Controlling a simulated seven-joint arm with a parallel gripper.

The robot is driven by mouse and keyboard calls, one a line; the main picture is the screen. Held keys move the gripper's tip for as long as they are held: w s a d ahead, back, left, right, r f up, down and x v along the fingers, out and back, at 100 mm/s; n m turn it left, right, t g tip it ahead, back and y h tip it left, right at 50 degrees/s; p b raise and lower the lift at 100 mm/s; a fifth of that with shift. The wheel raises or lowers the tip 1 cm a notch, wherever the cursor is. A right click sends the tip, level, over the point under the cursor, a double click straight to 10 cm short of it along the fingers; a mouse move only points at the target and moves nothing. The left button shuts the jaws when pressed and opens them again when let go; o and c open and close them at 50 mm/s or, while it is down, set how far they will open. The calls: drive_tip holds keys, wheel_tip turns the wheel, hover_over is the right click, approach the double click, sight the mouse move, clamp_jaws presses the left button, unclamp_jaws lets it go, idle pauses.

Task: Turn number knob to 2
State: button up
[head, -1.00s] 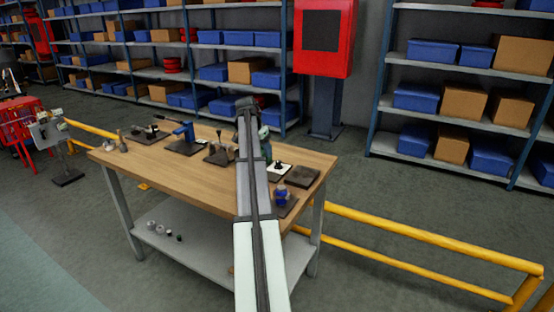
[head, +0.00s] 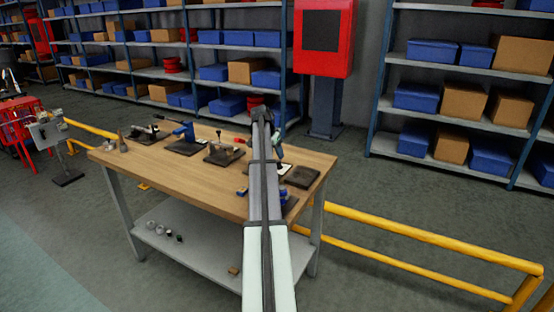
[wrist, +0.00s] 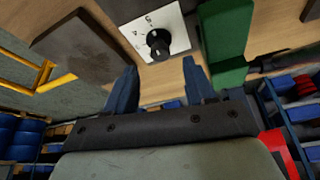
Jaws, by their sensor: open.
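The number knob (wrist: 158,45) is black and round, on a white square plate (wrist: 178,22) with dark markings. In the wrist view it lies just beyond and between my fingertips. My gripper (wrist: 160,72) is open, with two blue fingers spread apart and nothing between them. The knob appears clear of both fingers. Which number the knob points to is not readable. In the head view only a corner of the white plate (head: 285,169) shows beside my arm, which hides the knob.
A dark flat plate (wrist: 80,45) lies left of the knob plate in the wrist view, and a green block (wrist: 228,38) stands close on its right. Several other fixtures stand along the wooden table (head: 215,190). A yellow rail (head: 430,245) runs beyond its right side.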

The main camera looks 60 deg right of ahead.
sight(278, 161)
drive_tip(key=shift+x, duration=2.1)
clamp_jaws()
